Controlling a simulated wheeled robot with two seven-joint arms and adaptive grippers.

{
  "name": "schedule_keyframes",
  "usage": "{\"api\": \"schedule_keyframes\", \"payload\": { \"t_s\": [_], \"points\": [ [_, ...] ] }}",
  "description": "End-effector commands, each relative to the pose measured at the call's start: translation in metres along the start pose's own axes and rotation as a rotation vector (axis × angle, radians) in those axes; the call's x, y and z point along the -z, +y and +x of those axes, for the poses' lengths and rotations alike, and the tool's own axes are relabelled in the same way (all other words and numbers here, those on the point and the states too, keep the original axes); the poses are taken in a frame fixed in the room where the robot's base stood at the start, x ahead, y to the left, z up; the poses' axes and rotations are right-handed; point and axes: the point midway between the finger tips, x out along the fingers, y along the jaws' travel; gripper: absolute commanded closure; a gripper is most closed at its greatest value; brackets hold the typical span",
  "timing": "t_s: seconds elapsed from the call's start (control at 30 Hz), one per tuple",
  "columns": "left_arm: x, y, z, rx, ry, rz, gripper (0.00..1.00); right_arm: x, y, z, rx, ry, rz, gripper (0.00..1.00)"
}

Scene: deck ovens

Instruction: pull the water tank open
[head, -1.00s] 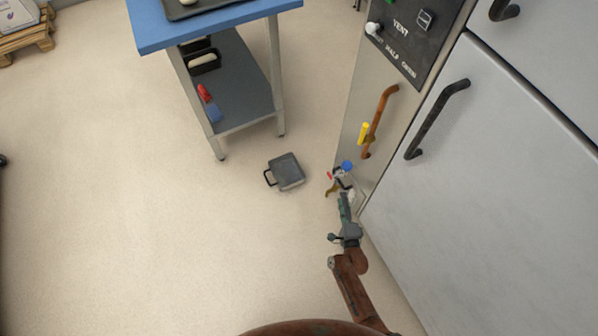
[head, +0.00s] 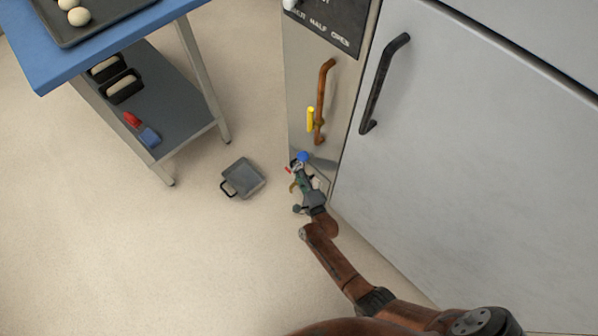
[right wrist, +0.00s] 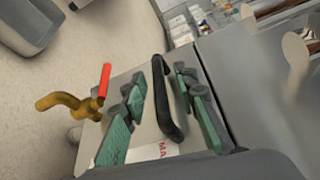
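The water tank (right wrist: 150,140) shows in the right wrist view as a light grey front with a black bar handle (right wrist: 168,100) and a partly hidden label with red letters. My right gripper (right wrist: 164,92) is open, with its green-padded fingers on either side of the handle. I cannot tell whether they touch it. In the head view my right gripper (head: 305,182) is low at the foot of the oven's narrow steel panel, and it hides most of the tank. My left gripper is not in view.
A brass tap (right wrist: 68,103) with a red lever is left of the handle. A grey pan (head: 243,178) with a black handle lies on the floor. A blue-topped table (head: 40,70) stands at left. The large oven front (head: 450,150) is at right. Floor at lower left is clear.

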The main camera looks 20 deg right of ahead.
Motion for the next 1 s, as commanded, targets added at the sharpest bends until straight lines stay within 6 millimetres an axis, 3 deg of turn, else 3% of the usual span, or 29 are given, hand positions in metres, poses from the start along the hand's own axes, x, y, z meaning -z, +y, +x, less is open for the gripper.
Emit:
{"api": "schedule_keyframes", "payload": {
  "t_s": [0.1,0.5,1.0],
  "points": [
    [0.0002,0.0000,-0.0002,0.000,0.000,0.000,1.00,0.0001,-0.0002,-0.0002,0.000,0.000,0.000,0.73],
    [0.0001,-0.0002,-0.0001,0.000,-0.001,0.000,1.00,0.0005,0.0003,-0.0007,-0.001,0.000,-0.001,1.00],
    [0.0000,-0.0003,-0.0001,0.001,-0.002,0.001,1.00,0.0007,0.0007,-0.0009,-0.001,0.001,-0.001,1.00]
  ]
}}
